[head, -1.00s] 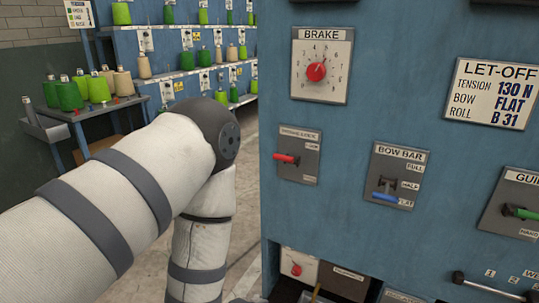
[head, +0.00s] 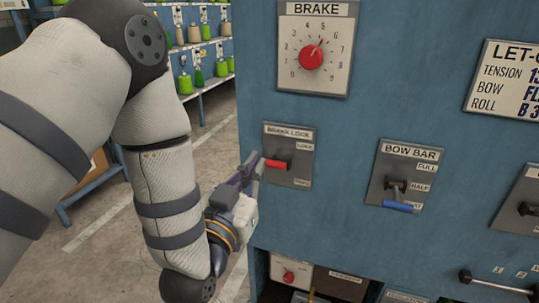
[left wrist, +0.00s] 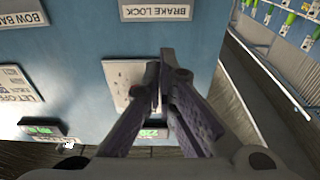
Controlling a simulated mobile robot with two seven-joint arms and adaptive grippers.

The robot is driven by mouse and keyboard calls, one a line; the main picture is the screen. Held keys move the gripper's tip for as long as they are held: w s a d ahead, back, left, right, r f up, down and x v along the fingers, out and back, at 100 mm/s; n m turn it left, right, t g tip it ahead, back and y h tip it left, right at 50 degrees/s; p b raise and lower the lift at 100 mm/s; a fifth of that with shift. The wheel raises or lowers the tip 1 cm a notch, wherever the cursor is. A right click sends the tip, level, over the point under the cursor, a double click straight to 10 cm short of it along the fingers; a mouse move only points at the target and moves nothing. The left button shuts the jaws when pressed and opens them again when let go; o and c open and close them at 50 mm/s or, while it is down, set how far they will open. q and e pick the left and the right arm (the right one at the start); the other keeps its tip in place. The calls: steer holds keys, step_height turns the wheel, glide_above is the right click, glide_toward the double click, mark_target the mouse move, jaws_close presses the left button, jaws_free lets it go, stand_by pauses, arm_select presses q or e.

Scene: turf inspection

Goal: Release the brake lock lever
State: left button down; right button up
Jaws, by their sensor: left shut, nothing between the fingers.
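The brake lock lever has a red handle (head: 275,164) that sticks out to the left from a grey plate (head: 297,145) on the blue cabinet. It sits about mid-height on the plate, below the upper "LOCK" mark. My left gripper (head: 258,164) is shut and empty, its fingertips right at the handle's left end. I cannot tell whether they touch it. My right gripper is out of view.
The red brake dial (head: 312,57) is above the lever. The bow bar lever with its blue handle (head: 398,206) is to the right. An open recess with a red-knobbed box (head: 290,276) lies below. Yarn racks (head: 200,70) stand behind at left.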

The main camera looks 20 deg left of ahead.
arm_select(q)
steer(key=r, duration=0.1)
glide_above(277, 164)
steer(key=f, duration=0.1)
steer(key=s+f, duration=0.1)
steer(key=f+b, duration=0.1)
steer(key=shift+s+a+f, duration=0.3)
steer(key=shift+a+f, duration=0.05)
steer(key=shift+a, duration=0.05)
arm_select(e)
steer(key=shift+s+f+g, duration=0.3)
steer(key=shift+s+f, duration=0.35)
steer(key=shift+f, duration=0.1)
